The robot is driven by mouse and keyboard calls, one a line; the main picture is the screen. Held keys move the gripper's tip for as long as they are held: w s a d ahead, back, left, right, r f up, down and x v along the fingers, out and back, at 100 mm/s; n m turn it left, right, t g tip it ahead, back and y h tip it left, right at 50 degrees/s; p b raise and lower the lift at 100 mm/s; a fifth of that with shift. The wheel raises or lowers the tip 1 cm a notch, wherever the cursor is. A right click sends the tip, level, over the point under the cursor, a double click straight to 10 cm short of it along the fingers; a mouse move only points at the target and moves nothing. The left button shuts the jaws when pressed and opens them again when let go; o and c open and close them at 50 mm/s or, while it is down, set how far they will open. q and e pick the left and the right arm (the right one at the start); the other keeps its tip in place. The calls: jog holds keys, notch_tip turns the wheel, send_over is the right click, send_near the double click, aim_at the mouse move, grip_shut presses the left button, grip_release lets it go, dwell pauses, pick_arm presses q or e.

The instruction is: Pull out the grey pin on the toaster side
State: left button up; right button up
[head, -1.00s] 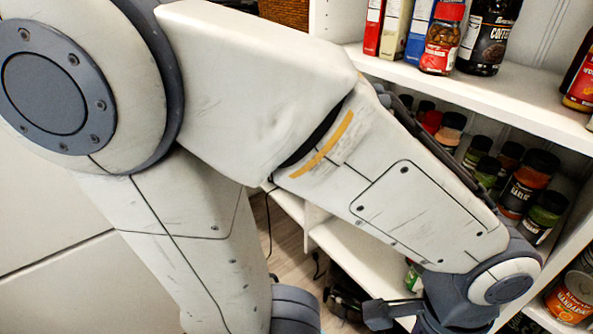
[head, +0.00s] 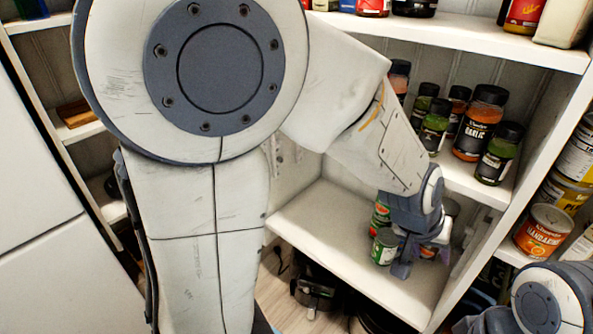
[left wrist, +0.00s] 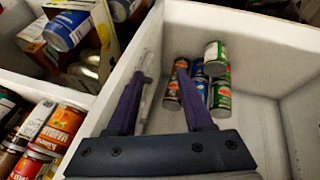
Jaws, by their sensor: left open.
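My left gripper (head: 421,262) is inside the lower white shelf compartment in the head view, close to a few cans. In the left wrist view its two dark fingers (left wrist: 160,74) are apart with nothing held between them. A thin pale upright part shows at the compartment's wall edge behind the left finger; I cannot tell whether it is the grey pin. I cannot make out the toaster for certain. My right gripper is not in view; what looks like my right arm's joint shows at the lower right of the head view.
Small cans (head: 385,246) stand in the compartment and show stacked in the left wrist view (left wrist: 214,72). Spice jars (head: 479,122) line the shelf above. A dark appliance (head: 316,291) with a cord is below. The compartment's front floor (head: 325,218) is clear.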

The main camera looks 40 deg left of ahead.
pick_arm(q)
jog(key=w+a+f+n+t+y+b, duration=0.1)
jog(key=w+a+f+n+t+b, duration=0.3)
jog(key=w, duration=0.7)
jog(key=w+a+n+t+y+b, duration=0.25)
jog(key=w+a+n+y, duration=0.55)
jog(key=w+a+n, duration=0.65)
jog(key=s+a+f+n+g+y+b, duration=0.1)
jog(key=s+a+n+g+y, duration=0.2)
jog(key=a+n+y, duration=0.1)
jog(key=s+a+f+n+g+y+b, duration=0.1)
jog(key=s+a+f+n+g+y, duration=0.1)
jog(key=a+n, duration=0.4)
jog(key=s+a+f+n+g+y+b, duration=0.1)
jog(key=s+a+n+g+y, duration=0.3)
jog(key=a, duration=0.5)
jog(key=shift+s+a+f+n+g+y, duration=0.15)
jog(key=shift+s+f+n+g+y, duration=0.2)
jog(key=shift+n+g+y, duration=0.5)
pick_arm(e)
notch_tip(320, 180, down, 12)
pick_arm(q)
jog(key=shift+a+y, duration=0.1)
jog(key=shift+y, duration=0.15)
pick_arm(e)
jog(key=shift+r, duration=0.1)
